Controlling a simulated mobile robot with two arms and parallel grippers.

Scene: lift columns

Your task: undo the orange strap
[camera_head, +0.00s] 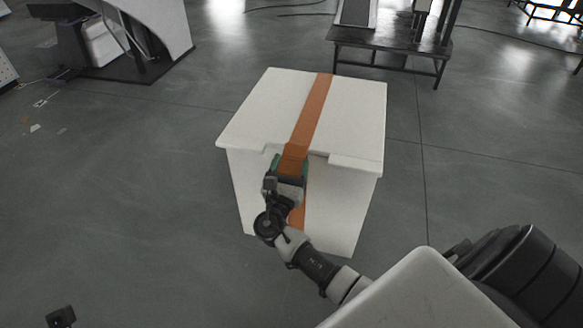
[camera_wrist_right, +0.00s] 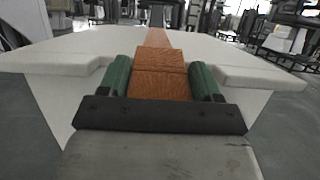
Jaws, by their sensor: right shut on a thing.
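A white lidded box (camera_head: 350,110) stands on the floor in the head view, its lid on. The orange strap (camera_head: 313,105) runs across the lid from back to front and down the front face. My right gripper (camera_head: 290,166) is at the lid's front edge, shut on the orange strap. In the right wrist view the green fingers of my right gripper (camera_wrist_right: 162,78) sit on both sides of the strap (camera_wrist_right: 160,62). The gripper hides part of the strap on the front face. My left gripper is not recognisable in either view.
A dark metal table (camera_head: 390,42) stands behind the box. A white and black machine (camera_head: 110,38) is at the far left. A small dark object (camera_head: 61,317) shows at the bottom left.

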